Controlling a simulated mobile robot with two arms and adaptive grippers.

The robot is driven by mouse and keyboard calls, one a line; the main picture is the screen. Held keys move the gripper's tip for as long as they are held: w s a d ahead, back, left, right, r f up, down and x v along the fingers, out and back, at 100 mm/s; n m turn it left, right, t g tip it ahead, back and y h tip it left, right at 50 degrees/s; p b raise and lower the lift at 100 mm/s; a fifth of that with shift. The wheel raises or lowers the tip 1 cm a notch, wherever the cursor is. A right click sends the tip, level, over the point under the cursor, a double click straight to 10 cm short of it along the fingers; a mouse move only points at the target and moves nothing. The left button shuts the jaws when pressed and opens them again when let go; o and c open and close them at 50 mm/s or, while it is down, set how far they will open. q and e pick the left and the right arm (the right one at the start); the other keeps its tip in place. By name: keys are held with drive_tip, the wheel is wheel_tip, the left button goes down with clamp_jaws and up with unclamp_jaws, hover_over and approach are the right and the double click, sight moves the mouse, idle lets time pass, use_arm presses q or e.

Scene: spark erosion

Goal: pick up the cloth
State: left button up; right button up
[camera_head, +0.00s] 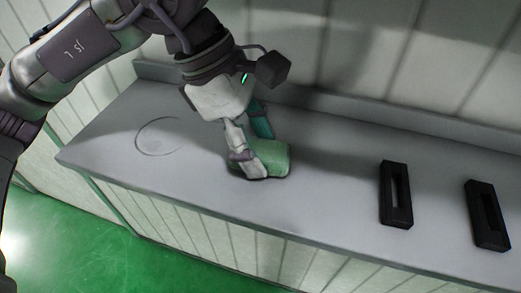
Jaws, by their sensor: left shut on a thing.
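The cloth (273,157) is a green, folded-looking piece on the grey bench, near the middle of the head view. My left gripper (257,160) comes down over it from above, with one finger in front of it on the near left side. The gripper is shut on the cloth. The far finger is partly hidden behind the cloth. The cloth is at or very near the bench surface; I cannot tell whether it touches. My right gripper is not in view.
Two black rectangular frames with slots stand on the grey bench (335,200) at the right, one nearer (405,213) and one farther right (477,200). A thin dark ring mark (139,133) is on the left part. The bench's front edge drops to a green floor.

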sight(267, 155)
use_arm(q)
drive_tip(key=shift+r, duration=0.15)
drive_tip(key=shift+r+b, duration=0.6)
drive_tip(key=shift+b, duration=0.05)
drive_tip(key=shift+s+a+r+b, duration=0.1)
drive_tip(key=shift+s+r+b, duration=0.1)
drive_tip(key=shift+r+b, duration=0.25)
drive_tip(key=shift+s+a+r+b, duration=0.1)
drive_tip(key=shift+s+r+b, duration=0.1)
drive_tip(key=shift+r+b, duration=0.15)
drive_tip(key=s+a+b, duration=0.2)
drive_tip(key=s, duration=0.6)
drive_tip(key=s+a+b, duration=0.3)
drive_tip(key=s, duration=0.5)
drive_tip(key=shift+s+r, duration=0.15)
drive_tip(key=shift+r, duration=0.05)
drive_tip(key=shift+a, duration=0.1)
